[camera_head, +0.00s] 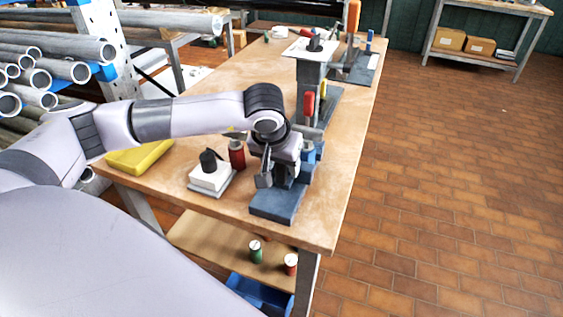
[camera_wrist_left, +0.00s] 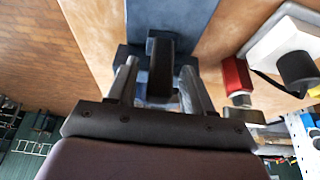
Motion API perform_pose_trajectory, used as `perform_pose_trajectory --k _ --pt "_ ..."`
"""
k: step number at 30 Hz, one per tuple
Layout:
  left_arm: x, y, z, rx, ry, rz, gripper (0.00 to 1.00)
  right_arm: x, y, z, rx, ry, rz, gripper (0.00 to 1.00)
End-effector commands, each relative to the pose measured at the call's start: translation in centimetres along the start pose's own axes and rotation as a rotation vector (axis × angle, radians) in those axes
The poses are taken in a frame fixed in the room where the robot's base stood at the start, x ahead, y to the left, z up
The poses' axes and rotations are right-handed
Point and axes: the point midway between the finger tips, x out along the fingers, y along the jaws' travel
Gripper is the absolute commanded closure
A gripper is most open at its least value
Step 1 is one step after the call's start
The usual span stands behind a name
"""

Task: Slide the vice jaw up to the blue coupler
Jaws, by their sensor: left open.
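The vice is a blue-grey base (camera_head: 277,207) at the near end of the wooden bench, partly hidden by my left gripper (camera_head: 268,178). The blue coupler (camera_head: 309,151) shows just right of and behind this gripper. In the left wrist view, a dark upright block (camera_wrist_left: 160,65), which looks like the vice jaw, stands over the blue-grey base (camera_wrist_left: 172,18). My left gripper (camera_wrist_left: 159,78) is open, with one finger on each side of this block. I cannot tell whether the fingers touch it. The coupler cannot be made out in the left wrist view. My right gripper is not in view.
Left of the vice stand a red cylinder (camera_head: 237,155) and a white block (camera_head: 210,176) with a black knob. A yellow case (camera_head: 140,158) lies at the bench's left edge. A grey post (camera_head: 310,88) with a red handle (camera_head: 308,104) rises behind. The floor at right is clear.

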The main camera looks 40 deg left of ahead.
Motion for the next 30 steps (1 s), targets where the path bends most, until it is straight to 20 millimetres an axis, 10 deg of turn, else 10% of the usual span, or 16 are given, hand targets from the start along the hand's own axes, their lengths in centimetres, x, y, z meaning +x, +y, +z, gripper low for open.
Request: perform_pose_trajectory --k 5,27,28,30 --pt "0.0 0.0 0.0 0.000 -0.001 0.000 0.94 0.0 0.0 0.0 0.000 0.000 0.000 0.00" --pt "0.9 0.0 -2.6 -0.001 0.006 0.001 0.94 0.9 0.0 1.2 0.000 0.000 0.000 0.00" --pt "0.9 0.0 -2.6 -0.001 0.006 0.001 0.60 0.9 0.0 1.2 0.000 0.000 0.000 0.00" --pt "0.8 0.0 -2.6 -0.001 0.006 0.001 0.49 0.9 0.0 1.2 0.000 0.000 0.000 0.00"
